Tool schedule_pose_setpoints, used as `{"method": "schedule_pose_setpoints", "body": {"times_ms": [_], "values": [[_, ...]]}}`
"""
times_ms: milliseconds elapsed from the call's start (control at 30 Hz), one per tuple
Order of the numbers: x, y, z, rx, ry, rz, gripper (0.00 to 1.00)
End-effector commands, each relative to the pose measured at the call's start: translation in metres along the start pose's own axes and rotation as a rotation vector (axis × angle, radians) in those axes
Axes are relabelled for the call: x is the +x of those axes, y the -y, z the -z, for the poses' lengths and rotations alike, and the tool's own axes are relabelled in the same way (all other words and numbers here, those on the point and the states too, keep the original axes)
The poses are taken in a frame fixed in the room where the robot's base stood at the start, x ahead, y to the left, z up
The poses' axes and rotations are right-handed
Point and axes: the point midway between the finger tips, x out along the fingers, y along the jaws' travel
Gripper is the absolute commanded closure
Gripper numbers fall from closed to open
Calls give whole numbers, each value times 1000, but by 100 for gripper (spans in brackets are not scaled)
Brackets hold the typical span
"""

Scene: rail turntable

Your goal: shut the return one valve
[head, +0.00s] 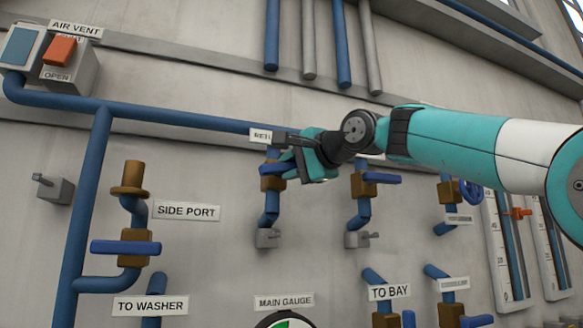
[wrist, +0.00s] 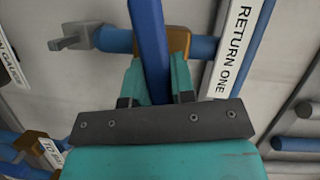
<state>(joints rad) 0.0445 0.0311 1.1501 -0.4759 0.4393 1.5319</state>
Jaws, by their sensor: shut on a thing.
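The return one valve has a brass body (head: 272,184) on a blue pipe below the long blue header pipe; it also shows in the wrist view (wrist: 179,42). Its blue lever (wrist: 147,35) lies across the pipe in the wrist view. My gripper (head: 288,167) is at this valve and shut on the lever, with one teal finger on each side of it in the wrist view (wrist: 156,78). The RETURN ONE label (wrist: 237,45) is beside the valve and partly hidden by my gripper in the head view. The lever's near end is hidden behind the gripper.
A similar valve with a blue lever (head: 382,178) is close on the right. The side port valve (head: 126,248) is at the left. A grey tap (head: 267,238) sits below the return one pipe. The air vent box (head: 62,52) is at the upper left.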

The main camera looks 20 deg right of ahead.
Motion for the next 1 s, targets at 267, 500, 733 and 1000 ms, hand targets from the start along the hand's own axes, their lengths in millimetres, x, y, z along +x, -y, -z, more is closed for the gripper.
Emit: {"method": "schedule_pose_setpoints", "body": {"times_ms": [267, 500, 733, 1000], "values": [[0, -4, 0, 152, -3, 62, 100], [0, -4, 0, 215, -3, 88, 100], [0, -4, 0, 232, -4, 94, 100], [0, -4, 1, 232, -4, 93, 100]]}}
